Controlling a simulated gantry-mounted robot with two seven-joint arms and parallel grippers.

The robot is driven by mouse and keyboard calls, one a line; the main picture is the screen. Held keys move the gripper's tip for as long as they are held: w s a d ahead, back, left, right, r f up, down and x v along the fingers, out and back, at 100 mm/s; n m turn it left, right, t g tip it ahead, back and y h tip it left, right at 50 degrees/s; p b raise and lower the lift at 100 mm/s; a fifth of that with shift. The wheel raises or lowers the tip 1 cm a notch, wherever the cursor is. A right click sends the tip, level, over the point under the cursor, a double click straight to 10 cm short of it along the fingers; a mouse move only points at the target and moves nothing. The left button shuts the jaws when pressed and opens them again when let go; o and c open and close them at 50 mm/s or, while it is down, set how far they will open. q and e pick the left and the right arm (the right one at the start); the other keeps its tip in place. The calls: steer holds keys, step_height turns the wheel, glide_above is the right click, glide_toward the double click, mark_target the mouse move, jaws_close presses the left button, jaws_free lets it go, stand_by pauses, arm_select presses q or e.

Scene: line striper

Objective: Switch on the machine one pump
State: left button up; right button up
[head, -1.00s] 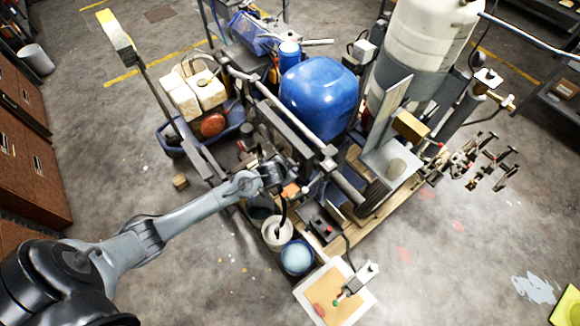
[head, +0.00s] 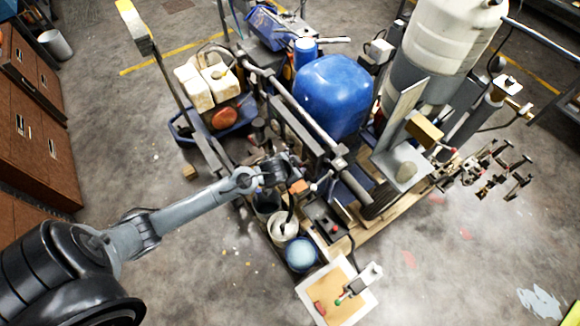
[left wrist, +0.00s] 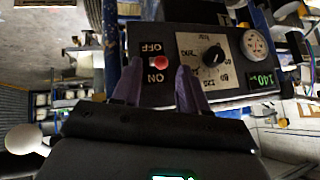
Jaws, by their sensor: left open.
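In the left wrist view a black control panel (left wrist: 174,84) appears turned upside down, with OFF and ON marks and a red-tipped switch (left wrist: 159,62) between them. Beside the switch is a black dial knob (left wrist: 213,56) on a pale numbered plate. My left gripper (left wrist: 158,86) is open, its two purple fingers on either side of the switch's line and pointing at the panel. I cannot tell whether they touch it. In the head view my left gripper (head: 294,178) is at the front side of the line striper machine (head: 328,98); the fingers are too small to make out. My right gripper is not visible.
A round gauge (left wrist: 255,43) and a green digital display (left wrist: 262,81) sit beside the dial. A white bucket (head: 283,229) and a blue bucket (head: 300,254) stand below my left gripper. A white-edged tray (head: 318,302) lies in front. Open floor lies lower left.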

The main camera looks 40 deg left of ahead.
arm_select(q)
steer(key=v, duration=0.6)
steer(key=shift+s+r, duration=0.2)
